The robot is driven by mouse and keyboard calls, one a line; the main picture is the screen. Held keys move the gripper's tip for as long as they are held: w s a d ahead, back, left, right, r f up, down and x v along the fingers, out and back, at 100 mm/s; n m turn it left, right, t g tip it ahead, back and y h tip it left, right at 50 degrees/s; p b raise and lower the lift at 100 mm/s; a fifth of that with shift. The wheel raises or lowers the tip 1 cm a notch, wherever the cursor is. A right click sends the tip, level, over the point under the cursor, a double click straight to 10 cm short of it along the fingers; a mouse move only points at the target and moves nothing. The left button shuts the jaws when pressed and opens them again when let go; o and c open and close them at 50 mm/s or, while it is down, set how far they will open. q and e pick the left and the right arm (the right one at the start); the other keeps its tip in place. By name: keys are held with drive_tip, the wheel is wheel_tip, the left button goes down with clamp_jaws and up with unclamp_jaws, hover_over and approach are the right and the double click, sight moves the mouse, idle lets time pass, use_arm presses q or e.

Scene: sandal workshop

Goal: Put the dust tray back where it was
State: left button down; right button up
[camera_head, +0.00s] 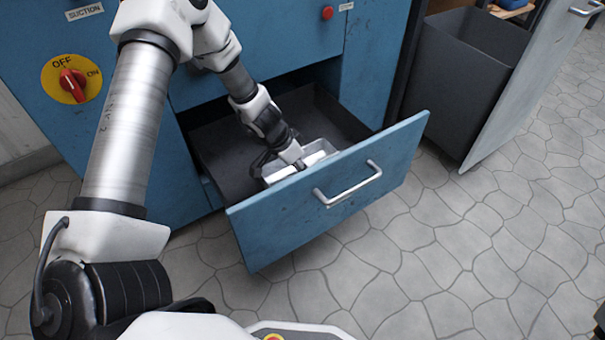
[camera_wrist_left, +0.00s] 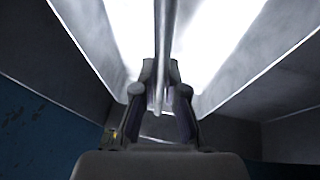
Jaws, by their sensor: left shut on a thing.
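The dust tray (camera_head: 318,149) is a light metal tray inside the open blue drawer (camera_head: 385,150), close behind the drawer front. My left gripper (camera_head: 285,163) reaches down into the drawer and is shut on the dust tray. In the left wrist view the fingers (camera_wrist_left: 161,95) close on a thin upright metal part between the sloping, brightly lit walls of the tray (camera_wrist_left: 95,45). My arm and gripper hide part of the tray, and the drawer front hides its lower near side. I cannot tell whether it touches the drawer floor. My right gripper is out of view.
The drawer front has a metal handle (camera_head: 347,184). The blue cabinet (camera_head: 270,40) carries a red switch (camera_head: 73,86). At right stands a dark bin (camera_head: 455,85) beside an open grey door panel (camera_head: 520,90). The stone floor (camera_head: 450,260) in front is clear.

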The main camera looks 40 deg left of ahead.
use_arm(q)
drive_tip(key=shift+r, duration=0.15)
drive_tip(key=shift+f, duration=0.2)
drive_tip(key=c, duration=1.2)
unclamp_jaws()
drive_tip(key=shift+r, duration=0.35)
drive_tip(key=p+v, duration=1.1)
drive_tip(key=shift+s+a+r+p, duration=0.15)
drive_tip(key=shift+s+r+p, duration=0.05)
drive_tip(key=shift+r+p, duration=0.1)
